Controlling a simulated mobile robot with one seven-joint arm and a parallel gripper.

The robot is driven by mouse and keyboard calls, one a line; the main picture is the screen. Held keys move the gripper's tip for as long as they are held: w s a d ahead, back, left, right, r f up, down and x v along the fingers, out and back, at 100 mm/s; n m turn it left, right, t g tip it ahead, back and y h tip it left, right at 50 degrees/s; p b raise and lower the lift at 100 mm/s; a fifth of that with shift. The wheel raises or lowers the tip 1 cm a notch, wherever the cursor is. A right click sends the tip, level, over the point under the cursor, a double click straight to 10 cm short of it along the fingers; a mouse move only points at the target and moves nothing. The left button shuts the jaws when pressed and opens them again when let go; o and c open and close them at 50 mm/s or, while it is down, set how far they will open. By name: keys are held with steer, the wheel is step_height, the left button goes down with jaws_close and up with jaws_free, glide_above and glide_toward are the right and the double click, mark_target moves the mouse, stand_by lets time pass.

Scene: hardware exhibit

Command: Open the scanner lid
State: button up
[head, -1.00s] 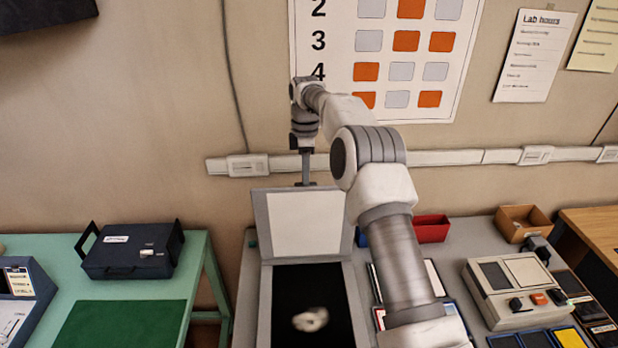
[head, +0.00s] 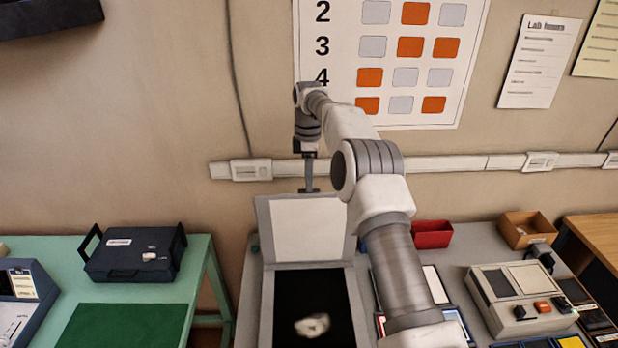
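The scanner stands on the grey table in front of me. Its lid (head: 306,229) is raised, standing up near the wall with its white inner side facing me. The dark scanner bed (head: 310,290) is uncovered, and a pale, irregular object (head: 312,325) lies on it. My gripper (head: 309,188) is at the top edge of the lid, pointing down. Its fingertips are small and partly hidden behind the edge, so I cannot tell whether they touch the lid or are open or shut.
A red bin (head: 432,235) and an orange-brown bin (head: 526,230) stand at the back right. A beige device (head: 520,298) with buttons is at the right. A dark blue case (head: 135,252) sits on the green table (head: 200,265). A white wall rail (head: 450,164) runs behind my arm.

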steer(key=f, duration=0.3)
steer(key=shift+s+d+f, duration=0.15)
steer(key=shift+s+d, duration=0.05)
steer(key=shift+s, duration=0.1)
step_height(320, 180, up, 11)
steer(key=w, duration=0.1)
steer(key=shift+w+a+f, duration=0.15)
steer(key=s+d+r+m+t+b, duration=0.2)
steer(key=s+r+m, duration=0.2)
steer(key=s+r, duration=0.5)
steer(key=s+d+r+m+t+b, duration=0.25)
steer(key=s+r+m, duration=0.25)
steer(key=s, duration=0.4)
steer(key=s+d+f+m+t+b, duration=0.1)
steer(key=s+f+m, duration=0.3)
steer(key=s, duration=0.8)
steer(key=s+d+f+m+t+b, duration=0.1)
steer(key=s+d+f+m, duration=0.3)
steer(key=s+f, duration=0.4)
steer(key=s+m, duration=0.1)
steer(key=s, duration=0.3)
steer(key=shift+d+f+b, duration=0.2)
steer(key=shift+f+b, duration=0.1)
steer(key=shift+f, duration=0.1)
